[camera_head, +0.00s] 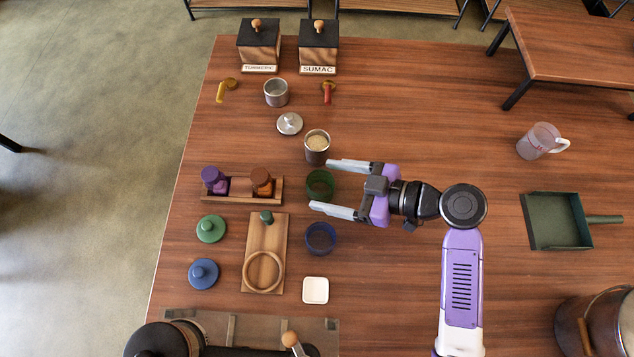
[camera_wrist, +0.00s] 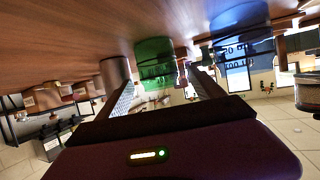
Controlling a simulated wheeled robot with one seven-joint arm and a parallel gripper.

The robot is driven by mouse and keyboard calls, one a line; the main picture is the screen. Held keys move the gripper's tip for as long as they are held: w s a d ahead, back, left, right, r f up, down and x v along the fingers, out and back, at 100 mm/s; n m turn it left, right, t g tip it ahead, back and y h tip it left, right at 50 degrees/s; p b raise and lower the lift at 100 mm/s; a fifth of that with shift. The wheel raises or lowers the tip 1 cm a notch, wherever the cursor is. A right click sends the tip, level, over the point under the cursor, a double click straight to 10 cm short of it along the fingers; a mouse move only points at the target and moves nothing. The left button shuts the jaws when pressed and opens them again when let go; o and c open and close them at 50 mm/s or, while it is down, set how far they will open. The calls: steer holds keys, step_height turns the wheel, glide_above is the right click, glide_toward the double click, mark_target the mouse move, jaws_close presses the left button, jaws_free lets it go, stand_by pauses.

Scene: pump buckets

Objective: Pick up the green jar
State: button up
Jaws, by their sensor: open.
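The green jar (camera_head: 320,185) is a small, dark green open-topped cup standing upright on the table. In the wrist view the jar (camera_wrist: 153,62) appears upside down, between and beyond the two fingers. My gripper (camera_head: 322,185) is open, reaching left from the arm, with one grey finger above and one below the jar in the picture. The jar lies near the fingertips; I cannot tell whether either finger touches it. The jaws hold nothing.
A metal cup of grain (camera_head: 317,148) stands just above the jar in the picture. A blue jar (camera_head: 320,238) stands just below. A wooden rack (camera_head: 279,191) with purple and orange-brown containers is to the left. Open tabletop lies right of the arm.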

mark_target(320, 187)
steer(key=shift+p+x, duration=0.6)
steer(key=shift+x, duration=2.05)
steer(key=c, duration=1.7)
